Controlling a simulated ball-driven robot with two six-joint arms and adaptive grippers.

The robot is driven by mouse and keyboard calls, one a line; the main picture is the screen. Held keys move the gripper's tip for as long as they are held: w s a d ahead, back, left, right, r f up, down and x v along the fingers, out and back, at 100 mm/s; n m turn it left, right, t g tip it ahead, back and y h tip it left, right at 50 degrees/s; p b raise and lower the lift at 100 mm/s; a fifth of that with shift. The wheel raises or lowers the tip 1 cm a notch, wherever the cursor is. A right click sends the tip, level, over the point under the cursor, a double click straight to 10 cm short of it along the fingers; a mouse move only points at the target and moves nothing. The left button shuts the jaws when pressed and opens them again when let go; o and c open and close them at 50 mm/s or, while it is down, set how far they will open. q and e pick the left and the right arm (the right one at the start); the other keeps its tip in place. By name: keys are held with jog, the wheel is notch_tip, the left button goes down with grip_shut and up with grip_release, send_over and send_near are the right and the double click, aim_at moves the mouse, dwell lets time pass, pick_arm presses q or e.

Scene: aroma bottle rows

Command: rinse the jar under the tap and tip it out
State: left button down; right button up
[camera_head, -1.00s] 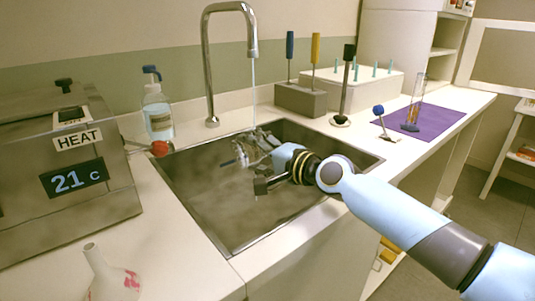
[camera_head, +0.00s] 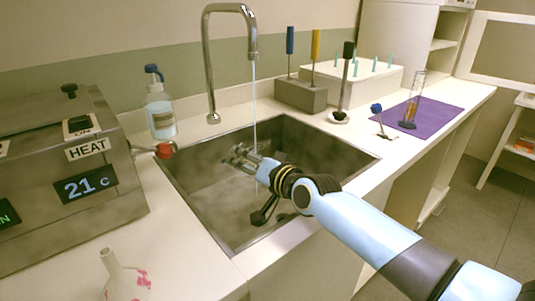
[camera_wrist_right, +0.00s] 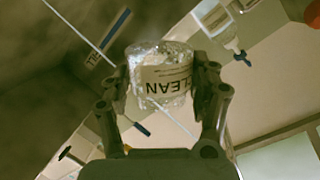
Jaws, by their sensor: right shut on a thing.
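My right gripper (camera_head: 243,158) is low over the sink basin (camera_head: 205,205), beside the water falling from the tap. In the right wrist view its two fingers (camera_wrist_right: 158,85) are shut on a clear glass jar (camera_wrist_right: 162,62) with a pale label reading CLEAN, upside down in that picture. In the head view the jar is small and hard to tell from the fingers. The chrome tap (camera_head: 208,65) runs a thin stream (camera_head: 254,100) past the gripper. In the wrist view the stream lines up with the jar; I cannot tell whether it enters it. My left gripper is not in view.
Left of the sink are a steel heater (camera_head: 75,170) reading 21 C, a blue-capped bottle (camera_head: 160,115) and a white flask (camera_head: 125,280). Behind and right are a grey tool block (camera_head: 300,96), a white peg rack (camera_head: 378,82) and a purple mat (camera_head: 440,118).

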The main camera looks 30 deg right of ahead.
aim_at(235, 169)
jog(key=a+n+p, duration=0.1)
jog(key=p, duration=0.4)
jog(key=a+n+h+p, duration=0.1)
jog(key=a+n+p, duration=0.1)
jog(key=p, duration=0.3)
jog(key=shift+r+n, duration=0.15)
jog(key=shift+n, duration=0.15)
jog(key=shift+a+n+h+p, duration=0.3)
jog(key=shift+a+n+p, duration=0.1)
jog(key=shift+p, duration=0.15)
jog(key=shift+f, duration=0.25)
jog(key=a+r+n+p, duration=0.1)
jog(key=n+p, duration=0.1)
jog(key=p, duration=0.1)
jog(key=shift+a+r+h, duration=0.1)
jog(key=shift+a+h, duration=0.3)
